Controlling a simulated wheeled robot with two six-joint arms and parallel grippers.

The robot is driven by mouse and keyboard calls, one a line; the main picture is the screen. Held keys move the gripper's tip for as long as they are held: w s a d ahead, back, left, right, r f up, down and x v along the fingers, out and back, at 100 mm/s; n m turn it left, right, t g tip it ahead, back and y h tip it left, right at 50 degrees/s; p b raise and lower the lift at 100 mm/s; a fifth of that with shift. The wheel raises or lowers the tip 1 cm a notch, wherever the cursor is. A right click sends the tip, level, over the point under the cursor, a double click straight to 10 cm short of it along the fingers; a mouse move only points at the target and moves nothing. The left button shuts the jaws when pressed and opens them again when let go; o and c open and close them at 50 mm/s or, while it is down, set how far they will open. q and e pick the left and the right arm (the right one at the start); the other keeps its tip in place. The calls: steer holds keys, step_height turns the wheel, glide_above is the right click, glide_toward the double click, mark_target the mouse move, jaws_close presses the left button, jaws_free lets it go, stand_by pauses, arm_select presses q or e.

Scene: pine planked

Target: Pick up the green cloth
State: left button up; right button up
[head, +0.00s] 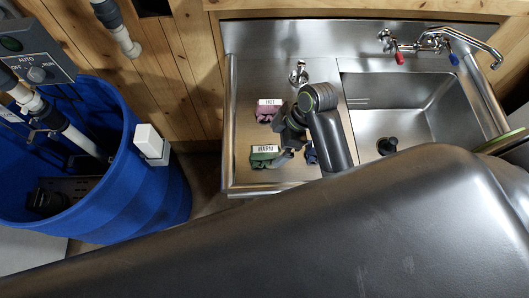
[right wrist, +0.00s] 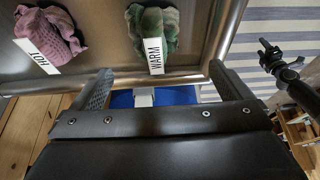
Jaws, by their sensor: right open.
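The green cloth (head: 259,163) lies crumpled on the steel drainboard, with a white label reading WARM on it. It also shows in the right wrist view (right wrist: 172,22), upper middle, beyond the gap between my fingers. My right gripper (head: 287,138) is over the drainboard, just up and right of the green cloth in the head view, partly hidden by its own wrist. In the right wrist view its fingers (right wrist: 160,88) stand wide apart with no cloth between them. My left gripper is not in view.
A pink cloth (head: 265,116) labelled HOT lies behind the green one. A blue cloth (head: 311,154) is partly hidden by my right arm. The sink basin (head: 430,120) and faucet (head: 437,42) are to the right. A blue barrel (head: 150,200) stands left of the counter.

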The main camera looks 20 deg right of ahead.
mark_target(266, 149)
steer(key=x, duration=0.4)
steer(key=shift+w+p, duration=0.1)
steer(key=shift+p, duration=0.2)
steer(key=shift+f, duration=0.2)
steer(key=shift+w+a+f+p, duration=0.15)
steer(key=shift+a+f+p, duration=0.15)
steer(key=shift+f, duration=0.15)
steer(key=x, duration=0.1)
steer(key=p+x, duration=0.1)
steer(key=shift+w+a+f, duration=0.25)
steer(key=shift+f, duration=0.05)
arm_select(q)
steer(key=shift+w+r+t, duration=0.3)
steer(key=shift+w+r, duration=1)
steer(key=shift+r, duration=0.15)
arm_select(e)
steer(key=shift+x, duration=0.8)
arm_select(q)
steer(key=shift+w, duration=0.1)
arm_select(e)
steer(key=shift+c, duration=0.4)
steer(key=c, duration=1)
